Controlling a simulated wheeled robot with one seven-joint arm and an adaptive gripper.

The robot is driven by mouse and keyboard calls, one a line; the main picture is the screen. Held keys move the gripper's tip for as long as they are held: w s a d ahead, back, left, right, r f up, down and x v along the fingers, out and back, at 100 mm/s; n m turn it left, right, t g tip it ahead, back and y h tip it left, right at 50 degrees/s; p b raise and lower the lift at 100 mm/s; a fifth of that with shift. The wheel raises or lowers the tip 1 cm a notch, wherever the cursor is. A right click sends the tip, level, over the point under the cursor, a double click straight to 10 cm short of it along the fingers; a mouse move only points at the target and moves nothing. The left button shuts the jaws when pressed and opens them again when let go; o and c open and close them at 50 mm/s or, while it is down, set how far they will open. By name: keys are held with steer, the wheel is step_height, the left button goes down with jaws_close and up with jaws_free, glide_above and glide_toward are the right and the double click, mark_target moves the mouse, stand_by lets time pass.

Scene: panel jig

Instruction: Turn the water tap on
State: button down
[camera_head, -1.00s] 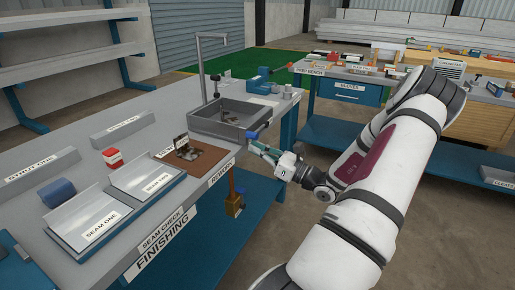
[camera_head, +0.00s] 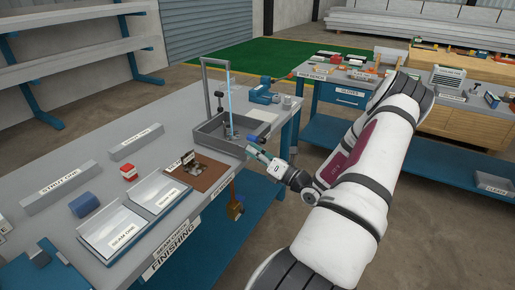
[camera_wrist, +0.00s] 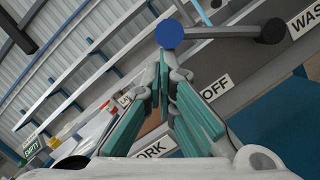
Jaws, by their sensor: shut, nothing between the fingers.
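A tall grey tap (camera_head: 204,85) stands at the grey sink (camera_head: 205,138) on the bench, and a light blue stream of water (camera_head: 229,95) falls from its spout into the sink. In the wrist view a tap lever shows: a blue round disc (camera_wrist: 170,33) with a grey arm (camera_wrist: 225,32) running right to a dark knob (camera_wrist: 274,31). My gripper (camera_head: 251,150), with teal finger pads, is at the sink's front right side. In the wrist view my gripper (camera_wrist: 170,68) is shut and empty, its tips just below the blue disc; contact cannot be told.
An "OFF" label (camera_wrist: 217,88) sits on the bench front below the lever. A brown mat (camera_head: 205,170), seam trays (camera_head: 118,228) and a red-and-white box (camera_head: 129,172) lie left of the sink. A second bench (camera_head: 340,95) stands behind right.

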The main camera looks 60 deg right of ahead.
steer(key=d+r+m+g+h+p, duration=0.1)
steer(key=d+r+m+p, duration=0.4)
steer(key=m+p, duration=0.3)
steer(key=shift+w+r+g+h+p, duration=0.15)
steer(key=shift+r+g+h+p, duration=0.15)
steer(key=shift+r+p, duration=0.45)
steer(key=shift+r, duration=0.1)
